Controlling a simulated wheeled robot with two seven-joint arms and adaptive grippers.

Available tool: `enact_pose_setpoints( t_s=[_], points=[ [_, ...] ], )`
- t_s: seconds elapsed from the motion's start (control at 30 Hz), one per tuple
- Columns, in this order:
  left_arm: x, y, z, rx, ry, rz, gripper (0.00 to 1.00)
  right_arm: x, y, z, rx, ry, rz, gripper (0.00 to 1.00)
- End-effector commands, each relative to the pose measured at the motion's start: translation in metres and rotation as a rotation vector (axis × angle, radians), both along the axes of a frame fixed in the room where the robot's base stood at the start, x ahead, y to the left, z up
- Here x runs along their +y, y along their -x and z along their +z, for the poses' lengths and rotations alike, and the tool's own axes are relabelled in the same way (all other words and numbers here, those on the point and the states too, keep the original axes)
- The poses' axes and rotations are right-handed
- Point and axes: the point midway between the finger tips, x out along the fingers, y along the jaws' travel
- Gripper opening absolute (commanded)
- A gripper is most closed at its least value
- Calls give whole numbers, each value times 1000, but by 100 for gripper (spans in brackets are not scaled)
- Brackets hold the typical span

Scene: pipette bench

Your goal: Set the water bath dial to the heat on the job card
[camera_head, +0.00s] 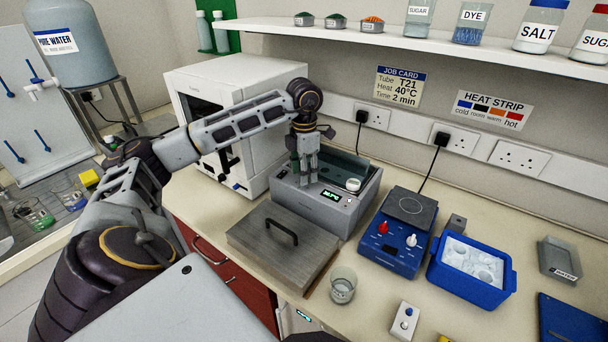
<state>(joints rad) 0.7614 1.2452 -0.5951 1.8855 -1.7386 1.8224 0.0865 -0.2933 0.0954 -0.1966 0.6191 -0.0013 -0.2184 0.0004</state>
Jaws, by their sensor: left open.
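The water bath (316,212) is a grey box with an open basin, standing on the bench in front of the white cabinet. Its front panel carries a small lit green display (331,196), too small to read for certain. The dial is not clear; my gripper covers part of the panel. A small white round piece (353,184) shows at the basin's right end. The job card (399,88) on the wall reads Tube T21, Heat 40°C, Time 2 min. My left gripper (308,179) is open and points down at the bath's front edge, apparently empty. My right gripper is out of view.
A grey lid with a black handle (282,234) lies in front of the bath. A glass beaker (343,286) stands nearby. A blue hotplate stirrer (394,248) and a blue ice tub (470,267) stand to the right. A shelf (440,47) overhangs the back.

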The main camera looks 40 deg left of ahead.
Motion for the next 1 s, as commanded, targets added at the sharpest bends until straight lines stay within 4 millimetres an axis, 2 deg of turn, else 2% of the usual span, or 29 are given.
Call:
enact_pose_setpoints(
  t_s=[0.67,1.0],
  points=[
    [0,-1,81,-4,-1,1,46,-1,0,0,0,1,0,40],
    [0,-1,94,-3,-1,0,46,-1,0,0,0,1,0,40]
  ],
)
